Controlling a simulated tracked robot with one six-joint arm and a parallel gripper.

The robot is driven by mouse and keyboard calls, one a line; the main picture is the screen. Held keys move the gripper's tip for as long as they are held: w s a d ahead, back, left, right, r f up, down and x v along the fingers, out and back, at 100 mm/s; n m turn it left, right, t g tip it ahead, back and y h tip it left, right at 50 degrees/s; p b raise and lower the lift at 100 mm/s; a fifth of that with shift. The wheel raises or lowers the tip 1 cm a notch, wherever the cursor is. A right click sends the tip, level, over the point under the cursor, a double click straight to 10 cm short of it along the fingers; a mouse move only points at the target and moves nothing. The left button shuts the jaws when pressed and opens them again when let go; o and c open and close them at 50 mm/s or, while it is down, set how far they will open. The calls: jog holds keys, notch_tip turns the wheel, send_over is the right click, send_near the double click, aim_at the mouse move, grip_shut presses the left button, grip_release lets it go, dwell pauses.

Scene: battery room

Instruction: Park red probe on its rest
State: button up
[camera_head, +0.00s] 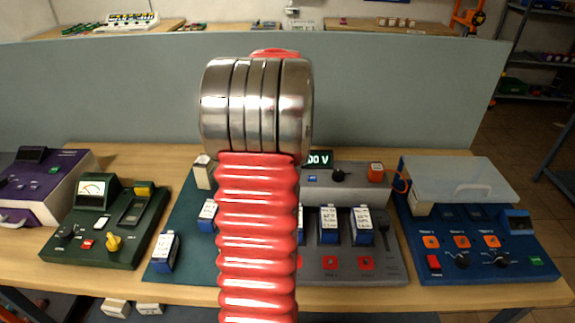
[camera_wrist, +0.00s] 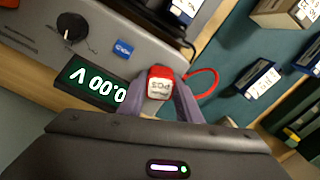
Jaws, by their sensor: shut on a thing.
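A red cable (camera_wrist: 212,80) loops out beside the probe. The probe is next to the voltage display (camera_wrist: 92,83) of the grey tester (camera_wrist: 42,32). In the head view my red arm hides the probe and gripper, while the tester (camera_head: 333,263) shows to the right of the arm. I cannot make out the probe's rest for certain in either view.
Blue-and-white battery modules (camera_head: 361,228) stand in the tester, and others (camera_head: 165,252) on the green mat (camera_head: 187,205). A green meter box (camera_head: 130,235) is left; a blue unit with a clear lid (camera_head: 470,245) is right. A grey partition (camera_head: 400,95) stands behind the bench.

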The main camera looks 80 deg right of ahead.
jog(key=shift+f, duration=0.25)
jog(key=o, duration=0.9)
jog(key=shift+r, duration=0.15)
jog(key=shift+r, duration=5.35)
